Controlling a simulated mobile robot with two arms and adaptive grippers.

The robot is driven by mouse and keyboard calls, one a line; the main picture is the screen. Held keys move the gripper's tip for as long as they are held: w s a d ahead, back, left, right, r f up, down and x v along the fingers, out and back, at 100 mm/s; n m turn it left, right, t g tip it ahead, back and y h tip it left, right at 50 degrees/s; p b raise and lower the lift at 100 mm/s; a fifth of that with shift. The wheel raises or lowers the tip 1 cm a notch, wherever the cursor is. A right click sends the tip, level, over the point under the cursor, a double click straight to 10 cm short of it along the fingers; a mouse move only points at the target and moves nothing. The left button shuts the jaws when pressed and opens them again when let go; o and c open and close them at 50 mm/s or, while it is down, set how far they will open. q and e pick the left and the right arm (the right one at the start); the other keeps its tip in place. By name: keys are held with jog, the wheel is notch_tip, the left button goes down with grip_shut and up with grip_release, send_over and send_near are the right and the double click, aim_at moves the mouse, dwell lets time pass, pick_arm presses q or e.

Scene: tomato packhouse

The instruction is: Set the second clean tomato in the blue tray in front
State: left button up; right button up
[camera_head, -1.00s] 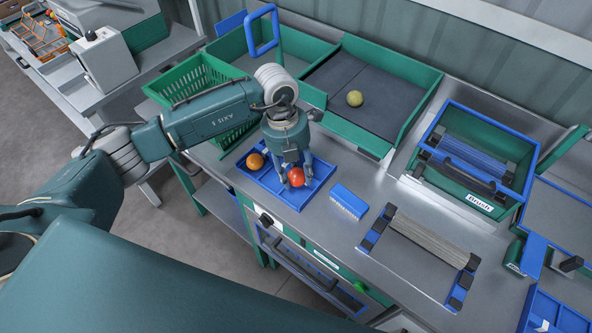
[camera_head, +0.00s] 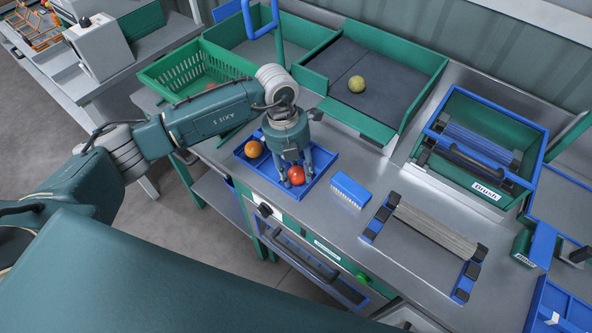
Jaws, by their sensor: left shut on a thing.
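The blue tray (camera_head: 323,160) lies at the front edge of the steel bench. An orange tomato (camera_head: 253,149) sits at its left end. My left gripper (camera_head: 290,179) points down over the right part of the tray, its fingers shut on a red tomato (camera_head: 297,174). The red tomato is low in the tray; whether it touches the bottom I cannot tell. The fingers hide part of it. My right gripper is not in view.
A blue brush (camera_head: 350,190) lies right of the tray. Behind are a green crate (camera_head: 172,77) and a green-walled bin (camera_head: 375,105) with a yellow-green tomato (camera_head: 357,84). A roller stand (camera_head: 432,230) and the Brush box (camera_head: 478,150) stand to the right.

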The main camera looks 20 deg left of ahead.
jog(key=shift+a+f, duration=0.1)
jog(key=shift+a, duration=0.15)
pick_arm(q)
jog(key=o, duration=0.9)
jog(key=c, duration=0.3)
jog(key=shift+c, duration=0.2)
jog(key=shift+r, duration=0.1)
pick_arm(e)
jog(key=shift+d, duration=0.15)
pick_arm(q)
jog(key=shift+r+p, duration=1.75)
jog(key=shift+r, duration=1.2)
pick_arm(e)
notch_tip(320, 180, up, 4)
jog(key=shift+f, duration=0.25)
